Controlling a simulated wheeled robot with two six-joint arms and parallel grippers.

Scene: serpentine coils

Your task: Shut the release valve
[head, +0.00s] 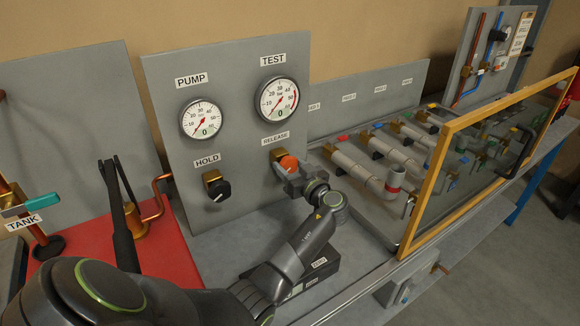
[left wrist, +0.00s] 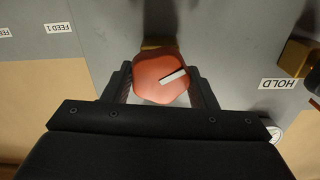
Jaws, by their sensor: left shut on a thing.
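The release valve has an orange-red lobed knob (head: 288,162) on a brass body, under the RELEASE label (head: 275,139) on the upright grey panel. My left gripper (head: 292,174) is shut on this knob, with my arm reaching in from the lower left. In the left wrist view the knob (left wrist: 160,76) sits between the two dark fingers of the gripper (left wrist: 162,88). A white mark on the knob's face lies slanted. The fingers hide the knob's sides. My right gripper is not in view.
The black HOLD knob (head: 218,188) is left of the release valve. The PUMP gauge (head: 202,119) and TEST gauge (head: 277,99) are above, both needles low. A yellow-framed clear guard (head: 433,165) stands at right. A red base (head: 165,250) with a dark upright lever is at left.

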